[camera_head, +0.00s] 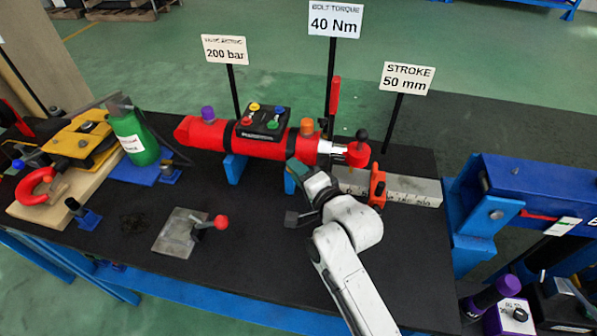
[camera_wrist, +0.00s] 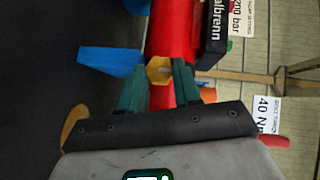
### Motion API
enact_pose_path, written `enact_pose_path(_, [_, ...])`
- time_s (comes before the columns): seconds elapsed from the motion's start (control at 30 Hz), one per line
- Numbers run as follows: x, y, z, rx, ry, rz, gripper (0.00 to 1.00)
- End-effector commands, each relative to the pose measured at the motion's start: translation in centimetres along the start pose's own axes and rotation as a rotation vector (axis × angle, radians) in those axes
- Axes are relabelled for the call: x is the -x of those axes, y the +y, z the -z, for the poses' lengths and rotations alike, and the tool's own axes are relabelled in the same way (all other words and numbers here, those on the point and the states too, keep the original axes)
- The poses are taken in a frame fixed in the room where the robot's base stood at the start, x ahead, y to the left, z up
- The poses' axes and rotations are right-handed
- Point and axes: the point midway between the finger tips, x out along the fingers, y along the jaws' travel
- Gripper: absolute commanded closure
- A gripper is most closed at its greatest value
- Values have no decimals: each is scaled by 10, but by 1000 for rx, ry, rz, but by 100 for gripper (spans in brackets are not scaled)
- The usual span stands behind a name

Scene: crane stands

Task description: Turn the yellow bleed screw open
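The yellow bleed screw (camera_wrist: 159,70) is a hexagonal head on the red cylinder, seen in the wrist view. My gripper (camera_wrist: 160,76) has its two green fingers on either side of the head, and they appear to touch its opposite sides with no clear gap. In the head view my gripper (camera_head: 299,183) is low at the near side of the red cylinder (camera_head: 270,146), close to its right end. There the screw is hidden behind my gripper.
A black box with coloured buttons (camera_head: 262,122) sits on the cylinder, with an orange cap (camera_head: 307,126) beside it. Blue supports (camera_head: 235,168) hold it. A grey ruler block (camera_head: 412,189) lies right. A red-knobbed lever (camera_head: 221,222) stands on a plate front left.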

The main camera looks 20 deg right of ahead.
Motion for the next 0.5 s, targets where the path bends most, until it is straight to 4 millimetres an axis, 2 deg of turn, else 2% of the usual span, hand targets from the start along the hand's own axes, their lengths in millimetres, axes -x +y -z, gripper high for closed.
enact_pose_path(0.03, [0,0,0,0,0,-1,75])
enact_pose_path(0.27, [0,1,0,0,0,-1,97])
enact_pose_path(0.5, [0,-2,0,13,0,-15,98])
